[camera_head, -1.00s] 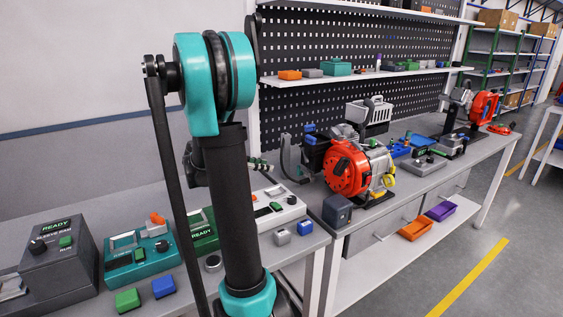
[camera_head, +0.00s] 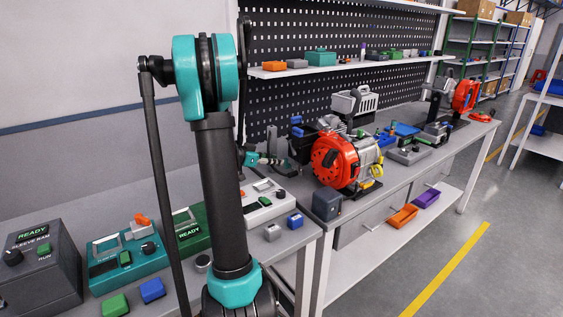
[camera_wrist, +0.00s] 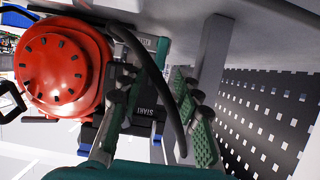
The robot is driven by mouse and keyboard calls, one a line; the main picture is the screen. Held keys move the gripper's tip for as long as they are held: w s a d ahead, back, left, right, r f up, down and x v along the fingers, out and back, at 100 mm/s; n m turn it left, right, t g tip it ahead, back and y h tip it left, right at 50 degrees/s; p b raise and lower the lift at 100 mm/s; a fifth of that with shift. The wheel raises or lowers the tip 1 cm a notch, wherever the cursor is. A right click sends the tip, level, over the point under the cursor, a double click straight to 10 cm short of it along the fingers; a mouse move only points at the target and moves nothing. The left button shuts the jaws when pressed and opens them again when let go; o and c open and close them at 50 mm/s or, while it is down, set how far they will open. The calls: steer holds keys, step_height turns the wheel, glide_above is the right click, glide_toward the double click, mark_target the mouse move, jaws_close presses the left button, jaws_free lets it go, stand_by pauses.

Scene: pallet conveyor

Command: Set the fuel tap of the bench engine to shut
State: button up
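The bench engine (camera_head: 335,162), with a round red cover, a grey body and yellow parts, stands at the near end of the right-hand bench. Its red cover also fills the left of the wrist view (camera_wrist: 58,68). My gripper (camera_head: 285,164) is just left of the engine, partly behind my arm in the head view. In the wrist view my gripper (camera_wrist: 160,112) has its fingers spread, with a dark curved hose or cable showing between them. A small dark label (camera_wrist: 145,110) shows there, too blurred to read surely. I cannot make out the fuel tap or its setting.
A dark grey box (camera_head: 327,203) stands at the bench's near corner. The perforated panel (camera_head: 300,100) rises behind. Another red machine (camera_head: 466,95) is farther along. Coloured devices, including a teal one (camera_head: 125,258), fill the left bench. The floor at right is open.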

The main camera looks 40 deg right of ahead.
mark_target(286, 163)
steer(key=shift+x, duration=2.15)
jaws_close()
